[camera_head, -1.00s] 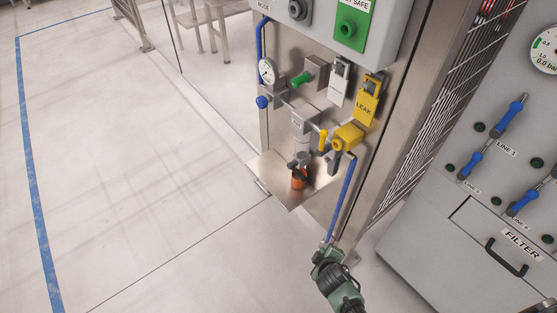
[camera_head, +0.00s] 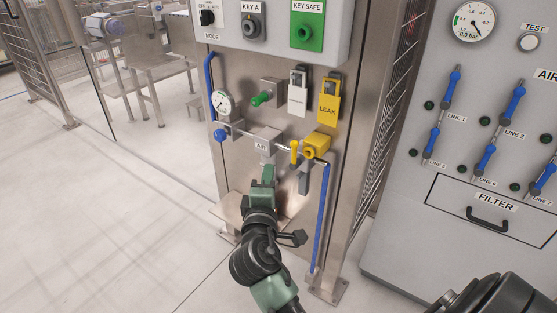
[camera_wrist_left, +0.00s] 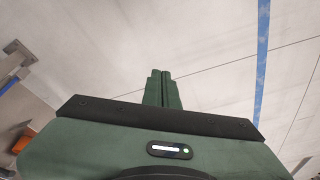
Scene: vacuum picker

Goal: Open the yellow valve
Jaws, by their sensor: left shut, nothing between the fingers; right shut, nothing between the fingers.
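The yellow valve (camera_head: 317,145) sits on the pipe low on the steel panel. My left gripper (camera_wrist_left: 160,88) shows in the left wrist view, shut and empty above pale floor.
Above the pipe are a gauge (camera_head: 222,102), a green knob (camera_head: 262,99), a white tag (camera_head: 297,96) and a yellow LEAK tag (camera_head: 328,108). A blue hose (camera_head: 321,220) runs down at the right. A grey cabinet (camera_head: 390,215) stands further right. Floor at left is clear.

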